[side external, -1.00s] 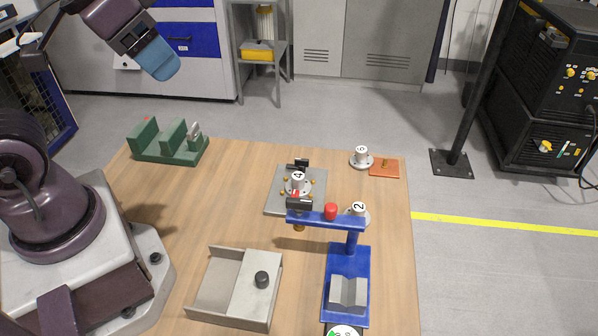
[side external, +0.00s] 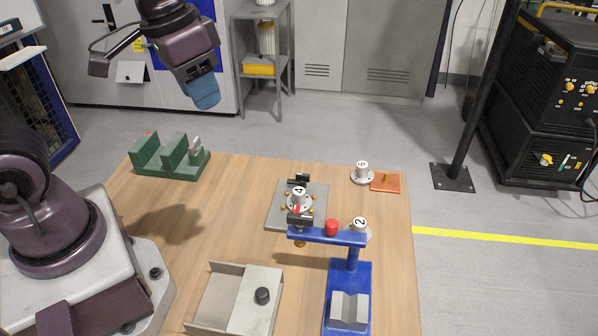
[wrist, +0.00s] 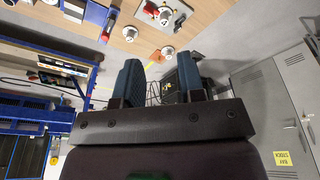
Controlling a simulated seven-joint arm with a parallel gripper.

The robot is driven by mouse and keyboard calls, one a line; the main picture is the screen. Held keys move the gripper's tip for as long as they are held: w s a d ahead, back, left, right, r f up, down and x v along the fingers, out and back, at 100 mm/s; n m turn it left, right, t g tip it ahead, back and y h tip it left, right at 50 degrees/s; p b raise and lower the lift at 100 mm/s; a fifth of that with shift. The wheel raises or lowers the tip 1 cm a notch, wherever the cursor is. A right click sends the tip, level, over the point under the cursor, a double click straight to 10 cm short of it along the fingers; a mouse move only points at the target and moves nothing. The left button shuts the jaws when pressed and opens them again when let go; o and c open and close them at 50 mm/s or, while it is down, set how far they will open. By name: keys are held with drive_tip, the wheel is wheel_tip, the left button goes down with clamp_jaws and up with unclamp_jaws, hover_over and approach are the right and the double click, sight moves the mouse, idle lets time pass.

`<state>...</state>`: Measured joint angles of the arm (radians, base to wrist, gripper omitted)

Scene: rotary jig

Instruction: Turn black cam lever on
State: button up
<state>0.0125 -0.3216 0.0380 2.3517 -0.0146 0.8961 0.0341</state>
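A grey plate (side external: 280,214) on the table carries a white part marked 4 (side external: 299,198), with a black clamp piece (side external: 303,179) behind it and another black piece with a red mark (side external: 300,218) in front. Which of these is the black cam lever I cannot tell for sure; the blue stand's arm partly covers the front one. The plate also shows at the top of the wrist view (wrist: 170,8). My gripper (side external: 206,103) is high in the air, behind and left of the plate, touching nothing. In the wrist view its two blue fingers (wrist: 160,78) stand apart and empty.
A blue stand (side external: 352,258) with a red knob (side external: 331,227) stands in front of the plate. A green fixture (side external: 172,162) is at the back left, a grey sliding box (side external: 222,300) at the front. White parts marked 2 (side external: 359,226) and 6 (side external: 362,170) and an orange plate (side external: 386,182) are to the right.

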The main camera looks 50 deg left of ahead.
drive_tip(key=w+a+f+m+g, duration=0.1)
drive_tip(key=w+f+m+g, duration=0.1)
drive_tip(key=w+f, duration=0.5)
drive_tip(key=m, duration=0.7)
approach(299, 174)
wheel_tip(299, 174, down, 9)
drive_tip(key=shift+w+f, duration=0.15)
drive_tip(key=shift+d, duration=0.1)
clamp_jaws()
